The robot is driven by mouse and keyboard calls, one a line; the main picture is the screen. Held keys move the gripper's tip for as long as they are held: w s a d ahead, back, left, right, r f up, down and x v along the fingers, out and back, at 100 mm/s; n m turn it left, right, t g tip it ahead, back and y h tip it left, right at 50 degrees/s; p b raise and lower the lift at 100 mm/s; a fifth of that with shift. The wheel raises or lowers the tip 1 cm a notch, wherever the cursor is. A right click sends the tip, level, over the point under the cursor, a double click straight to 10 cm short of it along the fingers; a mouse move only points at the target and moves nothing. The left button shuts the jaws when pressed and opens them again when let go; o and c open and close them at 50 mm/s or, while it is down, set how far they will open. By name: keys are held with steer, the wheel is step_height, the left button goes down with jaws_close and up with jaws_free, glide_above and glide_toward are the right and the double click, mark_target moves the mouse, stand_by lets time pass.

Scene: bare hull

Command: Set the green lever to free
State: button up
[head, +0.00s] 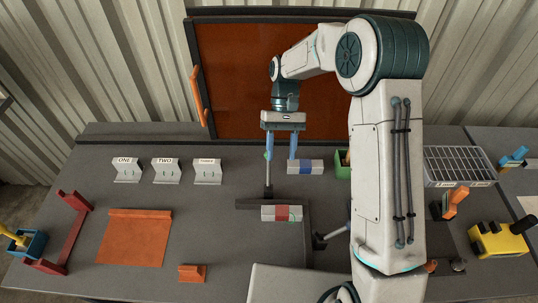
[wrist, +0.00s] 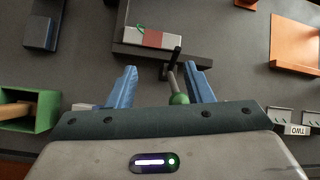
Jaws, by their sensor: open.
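The green lever is a thin grey rod with a green knob (head: 267,156), standing up from a dark base on the bench. In the wrist view its green knob (wrist: 180,98) lies between my fingers, closer to the right finger. My gripper (head: 280,165) is open, its blue fingers pointing down around the lever's top. In the wrist view my gripper (wrist: 160,70) shows a clear gap left of the knob; whether the right finger touches it I cannot tell. No "free" marking is readable.
A grey block with a red band (head: 282,213) lies by the lever's base. A blue-banded block (head: 305,167) and a green box (head: 342,168) are to the right. Signs marked ONE (head: 126,170) and TWO (head: 166,170) stand left. An orange panel (head: 225,80) rises behind.

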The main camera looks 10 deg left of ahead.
steer(key=d+r, duration=0.4)
steer(key=d, duration=0.4)
steer(key=shift+s+r, duration=0.3)
steer(key=shift+r, duration=0.1)
